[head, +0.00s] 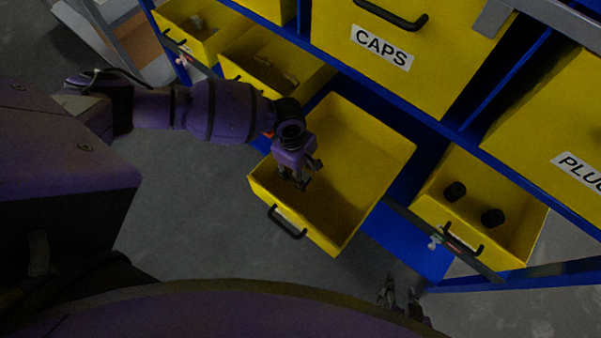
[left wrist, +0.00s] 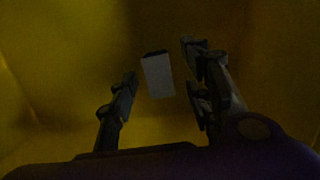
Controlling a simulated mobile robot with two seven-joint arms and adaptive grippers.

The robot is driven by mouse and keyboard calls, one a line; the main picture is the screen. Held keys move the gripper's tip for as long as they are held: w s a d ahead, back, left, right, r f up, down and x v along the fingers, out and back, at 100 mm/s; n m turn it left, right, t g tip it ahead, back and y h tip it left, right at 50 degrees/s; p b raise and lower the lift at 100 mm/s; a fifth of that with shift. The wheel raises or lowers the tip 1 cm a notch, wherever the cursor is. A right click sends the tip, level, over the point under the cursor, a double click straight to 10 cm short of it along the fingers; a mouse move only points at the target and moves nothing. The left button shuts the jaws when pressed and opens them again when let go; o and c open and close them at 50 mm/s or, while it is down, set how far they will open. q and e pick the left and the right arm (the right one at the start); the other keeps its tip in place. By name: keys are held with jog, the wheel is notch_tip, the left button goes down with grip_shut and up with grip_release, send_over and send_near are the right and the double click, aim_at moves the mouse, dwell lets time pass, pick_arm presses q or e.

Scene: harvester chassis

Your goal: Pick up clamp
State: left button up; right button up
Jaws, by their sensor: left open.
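My left gripper (head: 296,184) reaches down into an open yellow drawer (head: 375,160). In the left wrist view its two fingers (left wrist: 160,82) stand apart with nothing gripped. A small pale grey block with a dark top edge (left wrist: 158,76) shows between and beyond the fingertips, inside the yellow drawer. It may be the clamp, but the dim view does not make its shape clear. In the head view my gripper hides that spot. My right gripper (head: 401,289) is at the bottom edge, outside the drawers, its fingers apart and empty.
A blue rack holds yellow drawers, one labelled CAPS (head: 382,47). Two open drawers at upper left hold small, unclear items (head: 290,79). The drawer walls stand close around my left gripper.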

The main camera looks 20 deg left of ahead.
pick_arm(q)
jog(key=shift+d+f, duration=0.15)
jog(key=shift+f, duration=0.6)
jog(key=shift+c, duration=0.7)
grip_shut()
jog(key=shift+r, duration=0.2)
notch_tip(320, 180, up, 8)
jog(key=shift+r+p, duration=0.25)
jog(key=shift+p, duration=0.5)
jog(key=shift+r, duration=0.6)
jog(key=shift+r, duration=0.1)
